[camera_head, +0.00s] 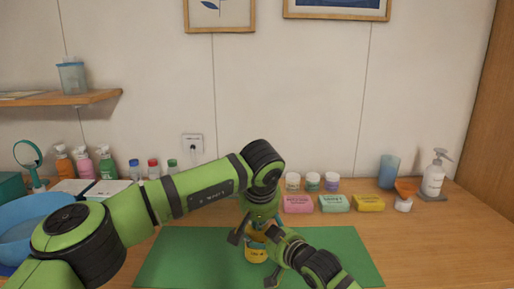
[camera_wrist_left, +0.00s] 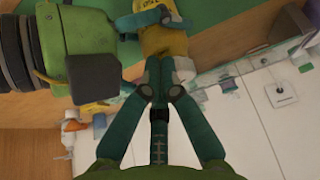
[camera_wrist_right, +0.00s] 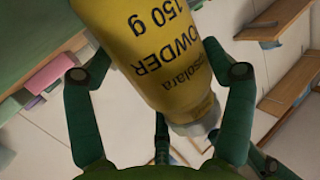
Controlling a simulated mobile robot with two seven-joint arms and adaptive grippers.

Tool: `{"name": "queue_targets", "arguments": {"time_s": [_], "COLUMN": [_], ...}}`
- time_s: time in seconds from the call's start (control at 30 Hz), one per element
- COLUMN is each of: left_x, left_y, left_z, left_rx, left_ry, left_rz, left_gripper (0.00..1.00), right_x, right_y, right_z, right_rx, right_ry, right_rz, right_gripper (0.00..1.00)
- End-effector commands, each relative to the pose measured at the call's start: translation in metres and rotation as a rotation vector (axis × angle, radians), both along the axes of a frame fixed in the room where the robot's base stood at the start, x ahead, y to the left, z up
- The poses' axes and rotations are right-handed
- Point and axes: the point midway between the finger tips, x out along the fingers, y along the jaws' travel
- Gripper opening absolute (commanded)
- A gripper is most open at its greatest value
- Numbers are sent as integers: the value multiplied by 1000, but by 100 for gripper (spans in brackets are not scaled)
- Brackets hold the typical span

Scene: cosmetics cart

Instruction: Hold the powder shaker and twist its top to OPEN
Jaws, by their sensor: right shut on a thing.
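The powder shaker (camera_head: 256,254) is a yellow bottle with dark print, over the green mat in the head view. My right gripper (camera_wrist_right: 158,74) is shut on its yellow body, with one finger on each side. The shaker's pale top (camera_wrist_right: 205,125) shows at the lower end of the bottle in the right wrist view. My left gripper (camera_wrist_left: 160,82) comes down from above, its fingertips close together at the top. In the left wrist view the fingers partly hide the top, so their grip on it is unclear. The yellow body (camera_wrist_left: 164,38) shows just beyond them.
The green mat (camera_head: 185,255) lies on the wooden table. Pink, green and yellow boxes (camera_head: 333,203) and small jars stand behind it. A blue bowl (camera_head: 22,222) is at the left, a pump bottle (camera_head: 434,178) at the right. The table right of the mat is clear.

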Motion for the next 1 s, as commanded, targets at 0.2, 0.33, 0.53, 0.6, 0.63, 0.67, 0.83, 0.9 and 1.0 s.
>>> {"name": "queue_targets", "arguments": {"time_s": [0.2, 0.33, 0.53, 0.6, 0.63, 0.67, 0.83, 0.9, 1.0], "left_x": [3, 4, 5, 6, 6, 6, 6, 6, 5], "left_y": [-8, -10, -14, -15, -15, -15, -16, -16, -16], "left_z": [2, 2, 1, 1, 1, 1, 1, 1, 1], "left_rx": [-5, -2, -1, -2, -2, -2, -1, -1, -1], "left_ry": [-11, -11, -10, -9, -9, -8, -7, -6, -6], "left_rz": [0, 2, 2, 3, 3, 3, 2, 3, 3], "left_gripper": [0, 0, 0, 0, 0, 0, 0, 0, 0], "right_x": [-3, -3, -2, -2, -1, -1, -1, -1, -1], "right_y": [6, 5, 3, 3, 2, 2, 1, 1, 1], "right_z": [0, 0, 0, 0, 0, 0, 0, 0, 0], "right_rx": [2, 1, 2, 1, 1, 1, 0, 0, 0], "right_ry": [-1, 0, 0, 0, 0, 0, 0, 0, 0], "right_rz": [13, 10, 6, 5, 5, 5, 3, 2, 2], "right_gripper": [47, 47, 47, 47, 47, 47, 47, 47, 47]}}
